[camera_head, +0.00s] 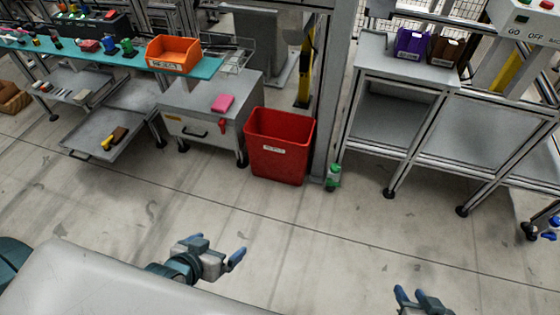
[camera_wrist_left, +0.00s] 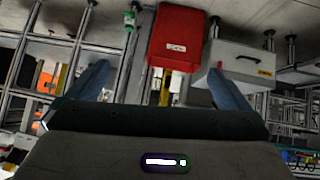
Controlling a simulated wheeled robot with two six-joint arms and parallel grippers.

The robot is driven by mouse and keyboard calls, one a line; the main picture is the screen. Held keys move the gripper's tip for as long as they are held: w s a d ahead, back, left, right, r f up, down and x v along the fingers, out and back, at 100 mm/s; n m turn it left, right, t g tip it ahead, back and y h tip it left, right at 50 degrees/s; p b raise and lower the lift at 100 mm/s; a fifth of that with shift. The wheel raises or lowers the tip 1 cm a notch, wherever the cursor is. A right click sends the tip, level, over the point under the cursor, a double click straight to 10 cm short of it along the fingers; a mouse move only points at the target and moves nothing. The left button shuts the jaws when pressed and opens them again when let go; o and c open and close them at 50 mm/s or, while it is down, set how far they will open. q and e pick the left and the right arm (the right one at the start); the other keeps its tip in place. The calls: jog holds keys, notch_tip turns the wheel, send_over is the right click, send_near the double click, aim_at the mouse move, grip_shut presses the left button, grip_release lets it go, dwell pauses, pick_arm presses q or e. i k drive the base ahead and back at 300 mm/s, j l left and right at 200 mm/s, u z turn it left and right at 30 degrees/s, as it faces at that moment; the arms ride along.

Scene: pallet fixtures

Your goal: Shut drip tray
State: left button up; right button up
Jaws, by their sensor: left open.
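A grey shallow tray (camera_head: 92,149), which looks like the drip tray, sticks out low from under the teal-topped bench at the left in the head view. A tool with a yellow handle (camera_head: 108,142) and a brown block (camera_head: 119,135) lie in it. My left gripper (camera_head: 217,249) is open and empty over bare floor, well apart from the tray. Its spread fingers also show in the left wrist view (camera_wrist_left: 160,85). My right gripper (camera_head: 411,294) is at the bottom right, its fingers apart with nothing between them. I cannot make out the tray in the left wrist view.
A grey cabinet (camera_head: 197,132) with a drawer and a red bin (camera_head: 281,150) stand right of the tray. A green bottle (camera_head: 333,178) stands by the post. Grey shelving (camera_head: 405,75) is at the right. The floor (camera_head: 130,205) before the tray is clear.

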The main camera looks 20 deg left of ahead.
aim_at(86, 138)
jog(key=u, duration=2)
